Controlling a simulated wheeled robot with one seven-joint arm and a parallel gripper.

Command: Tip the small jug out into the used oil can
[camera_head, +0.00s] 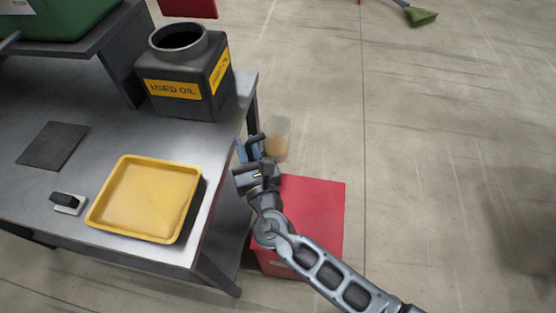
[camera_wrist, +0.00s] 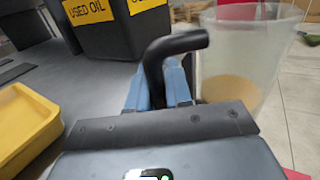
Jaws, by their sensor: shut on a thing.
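The small jug (camera_head: 279,140) is a translucent cup-like vessel with amber liquid low inside and a dark handle. My gripper (camera_head: 257,150) is shut on its handle and holds it off the right edge of the table, clear of the tabletop. The jug (camera_wrist: 242,60) looks close to upright in the wrist view, its liquid in the lower part. The used oil can (camera_head: 182,85) is a dark grey square can with yellow labels and a wide round open neck. It stands on the table, up and left of the jug. Its lower part shows in the wrist view (camera_wrist: 112,28).
A yellow tray (camera_head: 125,231) lies on the grey table (camera_head: 105,105) with a dark mat (camera_head: 53,146) and a small black-and-white object (camera_head: 68,203). A raised shelf (camera_head: 75,40) with a green bin (camera_head: 60,18) is left of the can. A red box (camera_head: 312,215) stands below my arm.

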